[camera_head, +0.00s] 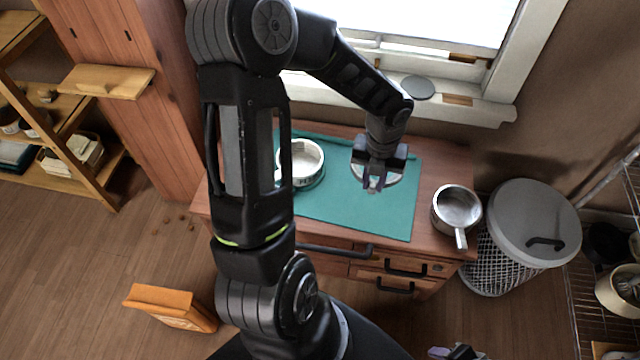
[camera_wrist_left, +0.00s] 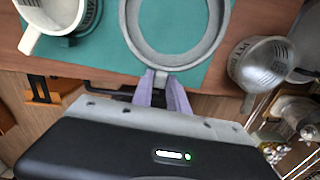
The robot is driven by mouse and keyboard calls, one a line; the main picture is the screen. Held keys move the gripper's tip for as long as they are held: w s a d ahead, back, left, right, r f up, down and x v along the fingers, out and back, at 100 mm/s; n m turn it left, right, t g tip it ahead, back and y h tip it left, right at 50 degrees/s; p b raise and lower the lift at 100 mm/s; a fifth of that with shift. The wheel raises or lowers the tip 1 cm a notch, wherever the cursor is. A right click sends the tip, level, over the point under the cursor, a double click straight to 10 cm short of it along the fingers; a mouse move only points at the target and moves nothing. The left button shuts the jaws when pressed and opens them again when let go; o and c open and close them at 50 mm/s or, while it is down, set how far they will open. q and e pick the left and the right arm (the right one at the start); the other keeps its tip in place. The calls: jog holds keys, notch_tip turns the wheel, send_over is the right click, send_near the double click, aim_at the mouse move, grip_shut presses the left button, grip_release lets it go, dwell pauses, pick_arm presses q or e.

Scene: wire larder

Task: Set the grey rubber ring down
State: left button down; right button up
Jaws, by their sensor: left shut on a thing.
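My left gripper (camera_head: 375,187) reaches down over the right half of the teal mat (camera_head: 330,208). It is shut on the near edge of the grey rubber ring. In the left wrist view the ring (camera_wrist_left: 181,60) lies flat in front of the purple fingertips (camera_wrist_left: 165,88), with the mat beyond it. In the head view the gripper hides much of the ring. I cannot tell whether the ring touches the mat. My right gripper (camera_head: 455,352) barely shows at the bottom edge of the head view; its jaws are unclear.
A metal saucepan (camera_head: 456,209) stands on the wooden cabinet top (camera_head: 437,172) to the right. A lidded bin (camera_head: 525,222) is beside the cabinet. The mat's front part is clear.

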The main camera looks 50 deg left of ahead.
pick_arm(q)
jog(key=shift+f, duration=0.1)
notch_tip(320, 180, down, 6)
jog(key=shift+f+b, duration=0.1)
jog(key=shift+b, duration=0.85)
jog(key=shift+f+b, duration=0.55)
jog(key=shift+f, duration=1.25)
jog(key=shift+f, duration=0.1)
jog(key=c, duration=1.3)
grip_release()
notch_tip(320, 180, up, 12)
jog(key=p, duration=0.3)
